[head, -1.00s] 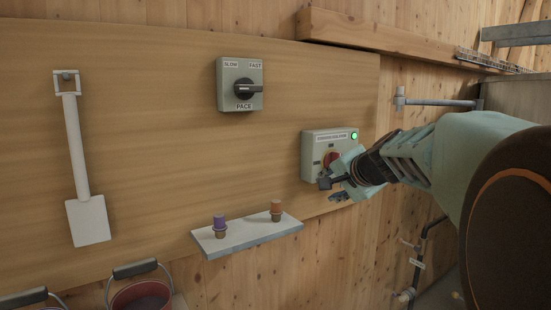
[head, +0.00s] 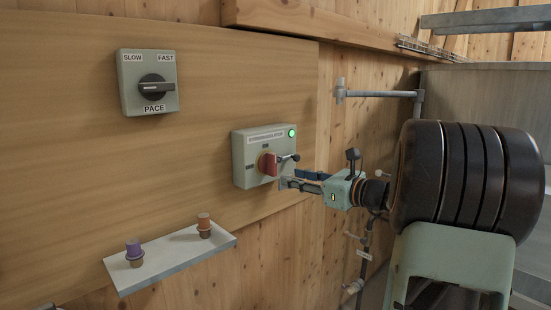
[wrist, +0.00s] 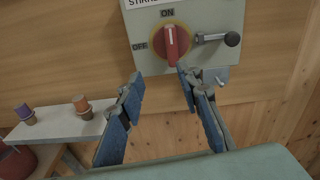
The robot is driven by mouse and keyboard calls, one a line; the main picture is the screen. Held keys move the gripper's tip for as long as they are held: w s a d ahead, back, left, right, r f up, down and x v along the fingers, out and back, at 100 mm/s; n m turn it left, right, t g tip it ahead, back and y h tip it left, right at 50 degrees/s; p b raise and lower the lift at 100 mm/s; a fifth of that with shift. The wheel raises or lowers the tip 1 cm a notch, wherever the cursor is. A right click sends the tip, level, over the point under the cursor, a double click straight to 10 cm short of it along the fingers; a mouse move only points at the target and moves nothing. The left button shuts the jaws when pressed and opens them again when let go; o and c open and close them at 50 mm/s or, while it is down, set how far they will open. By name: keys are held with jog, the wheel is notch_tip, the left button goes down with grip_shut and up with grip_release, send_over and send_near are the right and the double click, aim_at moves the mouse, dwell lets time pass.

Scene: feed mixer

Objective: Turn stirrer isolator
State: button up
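The stirrer isolator is a grey box (head: 238,160) on the wooden panel, with a lit green lamp (head: 292,133) at its top right. Its red rotary knob (head: 267,164) also shows in the wrist view (wrist: 171,42), where the handle stands upright, pointing at ON; OFF is marked to the left. A lever with a black ball end (wrist: 231,39) sticks out to the right of the knob. My gripper (head: 290,180) is in front of the box, right of and slightly below the knob. In the wrist view its fingers (wrist: 158,82) are spread apart below the knob, empty and not touching it.
A PACE switch box (head: 130,95) is on the panel at upper left. A small shelf (head: 170,262) with a purple-topped (head: 134,248) and an orange-topped (head: 204,222) item juts out lower left. A pipe bracket (head: 375,94) is on the wall to the right.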

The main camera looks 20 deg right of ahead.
aim_at(276, 162)
jog(key=shift+m+t, duration=0.6)
jog(key=shift+m, duration=0.2)
jog(key=x, duration=0.3)
jog(key=d+r+p+x, duration=0.1)
jog(key=x, duration=0.6)
jog(key=shift+w+d+r, duration=0.25)
jog(key=shift+w+d, duration=0.1)
jog(key=shift+d, duration=0.05)
grip_shut()
